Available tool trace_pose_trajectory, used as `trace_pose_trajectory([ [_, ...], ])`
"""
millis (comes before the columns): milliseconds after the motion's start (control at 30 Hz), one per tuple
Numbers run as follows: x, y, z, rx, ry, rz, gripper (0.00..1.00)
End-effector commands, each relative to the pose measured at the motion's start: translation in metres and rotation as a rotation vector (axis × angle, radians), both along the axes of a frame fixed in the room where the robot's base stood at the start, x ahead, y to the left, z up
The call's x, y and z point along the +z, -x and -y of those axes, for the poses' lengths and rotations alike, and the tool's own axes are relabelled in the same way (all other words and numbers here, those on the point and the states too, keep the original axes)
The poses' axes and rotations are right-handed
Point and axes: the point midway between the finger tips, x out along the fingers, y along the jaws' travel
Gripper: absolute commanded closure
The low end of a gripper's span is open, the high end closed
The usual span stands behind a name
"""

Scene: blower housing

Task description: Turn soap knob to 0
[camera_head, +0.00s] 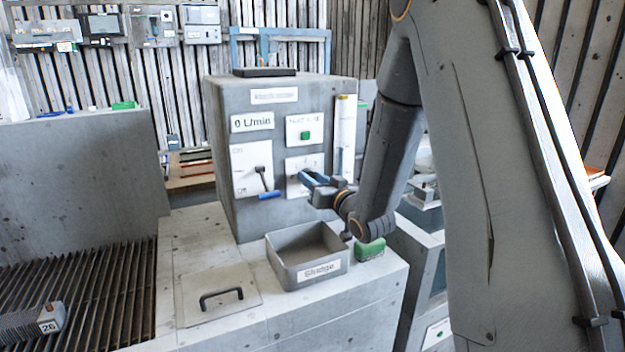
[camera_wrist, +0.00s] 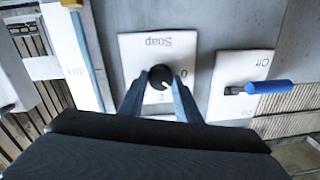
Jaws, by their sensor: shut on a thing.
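The soap knob (camera_wrist: 160,77) is a round black knob on a white plate (camera_wrist: 130,50) marked "Soap", which appears upside down in the wrist view. A "0" shows at the plate's right side, and another mark below the knob is partly hidden. A small light pointer mark on the knob seems to face the lower right; its exact setting is hard to read. My gripper (camera_wrist: 159,84) has one finger on each side of the knob and is shut on it. In the head view my gripper (camera_head: 314,180) is at the soap plate (camera_head: 303,162) and hides the knob.
A lever with a blue handle (camera_wrist: 268,87) sits beside the soap plate; it also shows in the head view (camera_head: 270,195). The grey housing (camera_head: 225,160) carries a "0 L/min" display (camera_head: 252,122) and a green button (camera_head: 305,135). A "Sludge" tray (camera_head: 285,273) and green object (camera_head: 371,249) stand below.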

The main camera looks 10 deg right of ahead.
Motion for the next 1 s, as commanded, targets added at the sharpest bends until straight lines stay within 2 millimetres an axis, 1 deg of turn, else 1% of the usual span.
trace_pose_trajectory([
  [167, -0.0004, 0.0001, -0.0003, 0.0, 0.031, 0.006, 0.92],
  [367, -0.0007, 0.0001, -0.0007, 0.001, 0.133, 0.027, 0.92],
  [800, -0.0009, 0.0002, -0.0022, 0.001, 0.494, 0.096, 0.92],
  [1000, -0.0006, 0.0005, -0.0029, 0.002, 0.631, 0.122, 0.92],
])
